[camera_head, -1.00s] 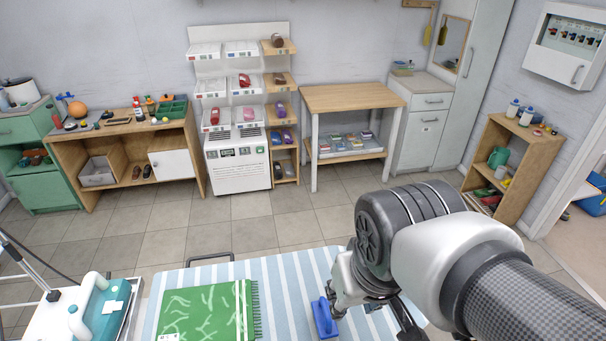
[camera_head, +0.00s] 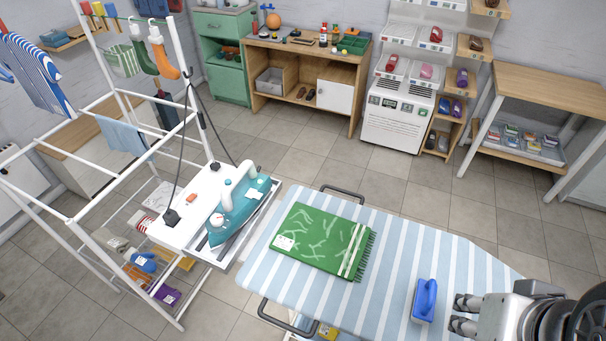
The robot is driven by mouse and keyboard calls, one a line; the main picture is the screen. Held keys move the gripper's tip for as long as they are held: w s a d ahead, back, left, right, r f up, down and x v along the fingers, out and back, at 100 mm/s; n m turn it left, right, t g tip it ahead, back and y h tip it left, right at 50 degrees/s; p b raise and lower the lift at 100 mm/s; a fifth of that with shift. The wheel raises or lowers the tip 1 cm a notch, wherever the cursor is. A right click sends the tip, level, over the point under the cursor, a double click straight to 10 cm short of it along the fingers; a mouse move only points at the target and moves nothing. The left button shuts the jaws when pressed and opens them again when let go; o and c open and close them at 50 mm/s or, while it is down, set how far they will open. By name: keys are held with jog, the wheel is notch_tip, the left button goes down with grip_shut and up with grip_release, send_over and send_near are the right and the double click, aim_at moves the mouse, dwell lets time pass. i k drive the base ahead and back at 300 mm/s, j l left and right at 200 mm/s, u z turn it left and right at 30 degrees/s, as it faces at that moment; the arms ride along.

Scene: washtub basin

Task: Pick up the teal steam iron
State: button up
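My gripper (camera_head: 462,313) is at the lower right, over the right part of the board and far from the iron. Its fingers point left and are apart, with nothing between them.
The striped ironing board (camera_head: 375,235) carries a folded green cloth (camera_head: 320,238) between my gripper and the iron. A white drying rack (camera_head: 72,218) with hanging laundry stands left of the tray. A dark cord (camera_head: 183,130) rises near the iron. The tiled floor behind is clear.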

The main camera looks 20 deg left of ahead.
aim_at(236, 210)
jog(key=u, duration=1.7)
jog(key=i+j+z, duration=0.45)
jog(key=j+z, duration=0.2)
jog(key=j, duration=0.25)
jog(key=i+j+z, duration=0.2)
jog(key=j, duration=0.15)
jog(key=i+j+z, duration=0.1)
jog(key=j+z, duration=0.15)
jog(key=j, duration=0.1)
